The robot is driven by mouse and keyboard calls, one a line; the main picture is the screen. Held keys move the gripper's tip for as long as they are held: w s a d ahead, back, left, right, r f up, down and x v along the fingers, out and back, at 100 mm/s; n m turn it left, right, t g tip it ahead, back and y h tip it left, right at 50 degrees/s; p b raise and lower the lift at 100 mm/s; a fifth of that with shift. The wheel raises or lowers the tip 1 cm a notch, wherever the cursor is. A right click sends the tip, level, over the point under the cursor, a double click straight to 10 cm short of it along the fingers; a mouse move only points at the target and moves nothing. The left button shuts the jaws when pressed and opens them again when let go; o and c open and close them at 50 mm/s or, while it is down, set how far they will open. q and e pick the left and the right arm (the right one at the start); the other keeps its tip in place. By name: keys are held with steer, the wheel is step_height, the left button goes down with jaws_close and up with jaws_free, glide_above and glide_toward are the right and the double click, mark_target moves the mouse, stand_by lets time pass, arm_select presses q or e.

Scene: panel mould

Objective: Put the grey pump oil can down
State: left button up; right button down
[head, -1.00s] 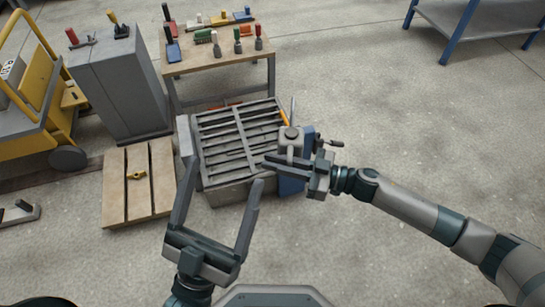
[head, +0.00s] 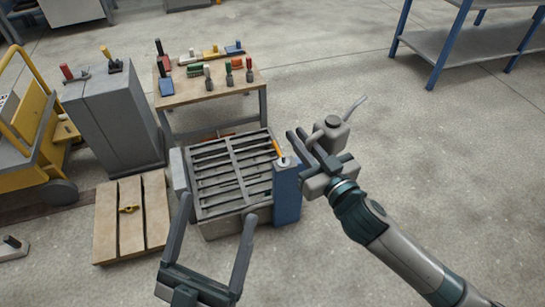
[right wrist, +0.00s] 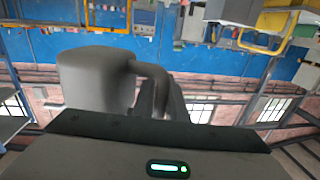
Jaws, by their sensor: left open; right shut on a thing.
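The grey pump oil can (head: 331,133), with a thin spout pointing up and right, is held in my right gripper (head: 309,147). The can is in the air to the right of the blue stand (head: 287,193), apart from it. In the right wrist view the can (right wrist: 95,78) fills the left of centre, blurred and close. The fingers hide part of it in the head view. My left gripper (head: 212,247) is open and empty at the bottom, in front of the grey slatted mould (head: 232,172).
A wooden workbench (head: 205,90) with several coloured-handled tools stands behind the mould. A grey cabinet (head: 112,120), a wooden pallet (head: 130,220) and a yellow cart (head: 35,130) are at the left. A blue-legged shelf (head: 470,50) is at the back right. Open floor lies between.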

mark_target(336, 129)
steer(key=s+d+r+m+t+h, duration=0.1)
steer(key=d+m+h, duration=0.4)
steer(key=d, duration=0.8)
steer(key=s+h, duration=0.1)
steer(key=h, duration=0.1)
steer(key=shift+s+r+t+h, duration=0.35)
steer(key=shift+s+t+h, duration=0.05)
